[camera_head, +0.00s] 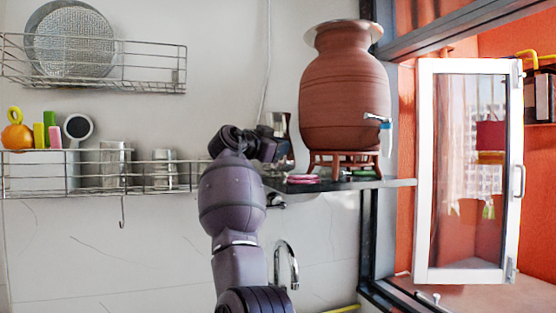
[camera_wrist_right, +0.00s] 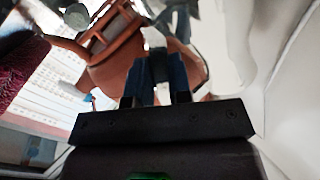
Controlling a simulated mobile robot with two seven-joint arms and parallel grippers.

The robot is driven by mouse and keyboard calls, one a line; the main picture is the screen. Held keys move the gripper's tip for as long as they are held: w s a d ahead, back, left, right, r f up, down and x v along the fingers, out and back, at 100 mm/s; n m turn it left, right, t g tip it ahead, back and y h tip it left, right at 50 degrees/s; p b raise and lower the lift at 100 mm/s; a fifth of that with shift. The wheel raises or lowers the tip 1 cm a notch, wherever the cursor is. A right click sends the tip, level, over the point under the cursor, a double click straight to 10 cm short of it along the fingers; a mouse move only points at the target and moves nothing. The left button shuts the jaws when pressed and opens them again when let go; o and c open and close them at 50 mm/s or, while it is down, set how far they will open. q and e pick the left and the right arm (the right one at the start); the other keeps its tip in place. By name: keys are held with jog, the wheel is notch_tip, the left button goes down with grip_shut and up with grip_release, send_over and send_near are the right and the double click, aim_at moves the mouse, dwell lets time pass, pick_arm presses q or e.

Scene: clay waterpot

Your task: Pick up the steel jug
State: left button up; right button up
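The steel jug (camera_head: 279,121) stands at the left end of the dark shelf, left of the clay pot. Its upper part shows in the head view; my right gripper and wrist cover much of the rest. My right gripper (camera_head: 283,153) is right at the jug, in front of it. In the right wrist view its two dark fingers (camera_wrist_right: 160,80) point up the picture with a narrow gap between them. Grey shapes lie beyond the tips, too blurred to name. I cannot tell whether the fingers hold the jug. My left gripper is not in view.
A large clay waterpot (camera_head: 345,90) with a tap (camera_head: 378,120) sits on a clay stand (camera_head: 343,160) close right of the jug. A pink item (camera_head: 303,179) lies on the shelf (camera_head: 395,183). A wire rack (camera_head: 95,180) with steel cups is left; a faucet (camera_head: 288,262) is below.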

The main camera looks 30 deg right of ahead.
grip_shut()
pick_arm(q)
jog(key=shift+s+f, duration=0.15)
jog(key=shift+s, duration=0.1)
pick_arm(e)
jog(key=shift+r, duration=0.1)
jog(key=shift+r, duration=0.2)
pick_arm(q)
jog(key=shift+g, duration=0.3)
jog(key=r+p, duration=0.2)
jog(key=p, duration=0.1)
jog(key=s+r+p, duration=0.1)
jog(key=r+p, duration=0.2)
jog(key=p, duration=0.1)
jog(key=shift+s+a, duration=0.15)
pick_arm(e)
notch_tip(320, 180, up, 28)
jog(key=shift+f, duration=0.2)
